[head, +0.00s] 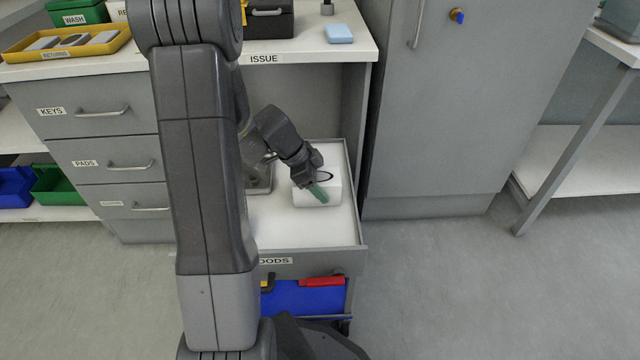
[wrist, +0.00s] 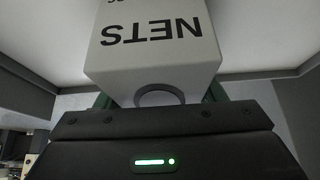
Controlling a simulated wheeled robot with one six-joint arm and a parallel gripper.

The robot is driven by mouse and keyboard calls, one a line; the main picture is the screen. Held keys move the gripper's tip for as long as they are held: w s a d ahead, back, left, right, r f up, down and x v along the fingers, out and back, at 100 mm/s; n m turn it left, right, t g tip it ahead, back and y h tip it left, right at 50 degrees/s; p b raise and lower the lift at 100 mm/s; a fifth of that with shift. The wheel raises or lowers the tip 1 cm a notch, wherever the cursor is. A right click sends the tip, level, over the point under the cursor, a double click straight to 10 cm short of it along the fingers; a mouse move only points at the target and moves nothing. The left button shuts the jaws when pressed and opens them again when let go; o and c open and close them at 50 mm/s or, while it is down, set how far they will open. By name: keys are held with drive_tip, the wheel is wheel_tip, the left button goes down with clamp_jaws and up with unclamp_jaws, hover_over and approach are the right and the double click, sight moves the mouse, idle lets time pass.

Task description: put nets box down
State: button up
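The far finger is mostly hidden.
The ISSUE counter (head: 300,48) is above, and a grey cabinet (head: 450,110) stands right.

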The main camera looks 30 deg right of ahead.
drive_tip(key=o, duration=0.3)
drive_tip(key=shift+o, duration=0.2)
drive_tip(key=shift+r, duration=0.1)
drive_tip(key=shift+r+p, duration=0.2)
drive_tip(key=shift+p, duration=0.2)
drive_tip(key=p+v, duration=0.3)
drive_tip(key=v, duration=0.9)
drive_tip(key=shift+f, duration=0.1)
